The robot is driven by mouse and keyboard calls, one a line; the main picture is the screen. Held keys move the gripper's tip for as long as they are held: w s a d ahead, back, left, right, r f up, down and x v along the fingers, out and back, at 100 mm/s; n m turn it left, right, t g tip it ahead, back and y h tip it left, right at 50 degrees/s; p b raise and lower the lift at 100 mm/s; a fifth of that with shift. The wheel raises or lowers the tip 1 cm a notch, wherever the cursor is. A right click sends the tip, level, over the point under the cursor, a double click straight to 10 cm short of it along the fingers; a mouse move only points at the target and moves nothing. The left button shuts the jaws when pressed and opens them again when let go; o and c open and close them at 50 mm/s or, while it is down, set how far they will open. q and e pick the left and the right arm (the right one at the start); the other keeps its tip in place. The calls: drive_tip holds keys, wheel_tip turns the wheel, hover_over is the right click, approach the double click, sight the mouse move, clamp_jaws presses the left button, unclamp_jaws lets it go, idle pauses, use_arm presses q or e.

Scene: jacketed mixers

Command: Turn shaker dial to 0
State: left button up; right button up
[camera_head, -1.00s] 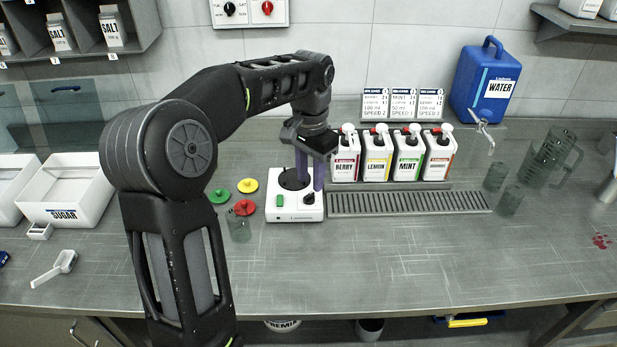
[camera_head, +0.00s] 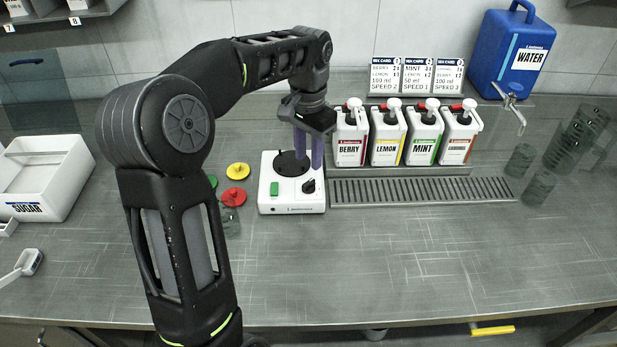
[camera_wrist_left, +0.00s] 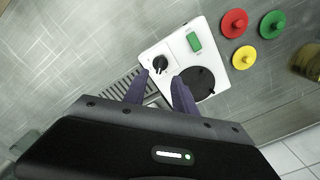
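The white shaker base (camera_head: 292,207) stands on the counter, with a black round plate (camera_head: 290,165), a green switch (camera_head: 275,188) and a black dial (camera_head: 308,186). In the left wrist view the dial (camera_wrist_left: 160,64) shows with a light pointer mark; its setting is too small to read. My left gripper (camera_head: 309,158) hangs above the shaker, its purple fingers pointing down. In the left wrist view its fingers (camera_wrist_left: 159,80) are apart with nothing between them, and the dial lies just beyond the tips, apparently untouched. My right gripper is not in view.
Yellow (camera_head: 237,170) and red (camera_head: 233,196) lids and a clear cup (camera_head: 230,222) sit left of the shaker. Several syrup bottles (camera_head: 388,136) stand behind a drip grate (camera_head: 420,190) to the right. The front counter is clear.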

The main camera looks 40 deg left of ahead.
sight(308, 182)
use_arm(q)
drive_tip(key=shift+f+p, duration=0.3)
drive_tip(key=shift+f, duration=3.65)
clamp_jaws()
